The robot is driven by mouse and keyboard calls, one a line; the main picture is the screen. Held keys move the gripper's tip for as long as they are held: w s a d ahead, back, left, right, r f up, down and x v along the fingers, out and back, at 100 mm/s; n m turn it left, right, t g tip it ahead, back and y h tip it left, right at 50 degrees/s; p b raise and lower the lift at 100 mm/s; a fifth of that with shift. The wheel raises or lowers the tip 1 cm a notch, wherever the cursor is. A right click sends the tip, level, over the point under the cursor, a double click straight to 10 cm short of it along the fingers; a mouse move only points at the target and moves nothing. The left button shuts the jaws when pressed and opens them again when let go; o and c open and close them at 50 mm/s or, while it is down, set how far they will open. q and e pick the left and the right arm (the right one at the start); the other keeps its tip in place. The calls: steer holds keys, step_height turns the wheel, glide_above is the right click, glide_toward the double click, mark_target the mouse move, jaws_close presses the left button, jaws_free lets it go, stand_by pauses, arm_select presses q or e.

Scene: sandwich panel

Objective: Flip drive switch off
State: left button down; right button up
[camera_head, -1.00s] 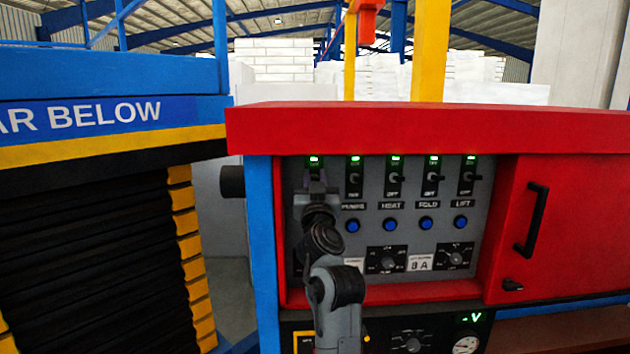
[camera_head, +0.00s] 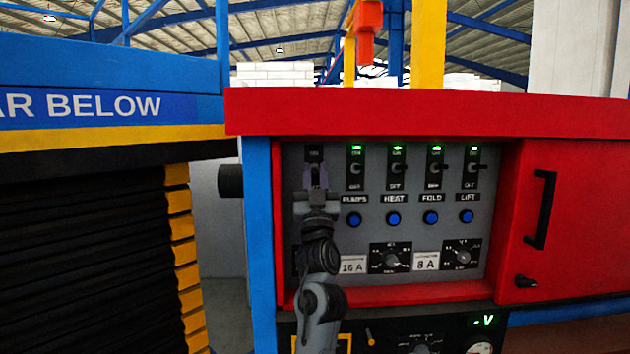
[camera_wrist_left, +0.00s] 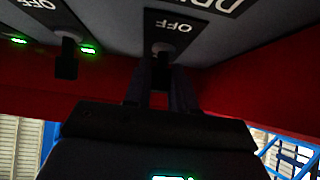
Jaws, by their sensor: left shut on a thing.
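The drive switch is the leftmost in the top row of the grey control panel (camera_head: 375,225); my gripper mostly covers it in the head view. In the left wrist view its lever (camera_wrist_left: 160,48) shows between the fingertips, beside an upside-down OFF label and part of a DR label. My left gripper (camera_head: 317,178) is shut on the drive switch; its fingers also show in the wrist view (camera_wrist_left: 163,75). The indicator above this switch (camera_head: 314,152) looks dark, while the others in the row glow green. My right gripper is not in view.
Several more switches stand to the right, the nearest (camera_head: 356,168) close by. Blue buttons (camera_head: 393,218) and rotary knobs (camera_head: 390,260) sit below. A red overhang (camera_head: 420,112) juts above the panel. A red door with a black handle (camera_head: 541,210) is at right.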

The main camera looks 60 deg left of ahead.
arm_select(q)
steer(key=c, duration=1)
jaws_free()
steer(key=shift+d+f, duration=0.2)
steer(key=shift+f, duration=0.1)
steer(key=b+v, duration=0.3)
steer(key=v, duration=0.7)
steer(key=shift+s, duration=0.15)
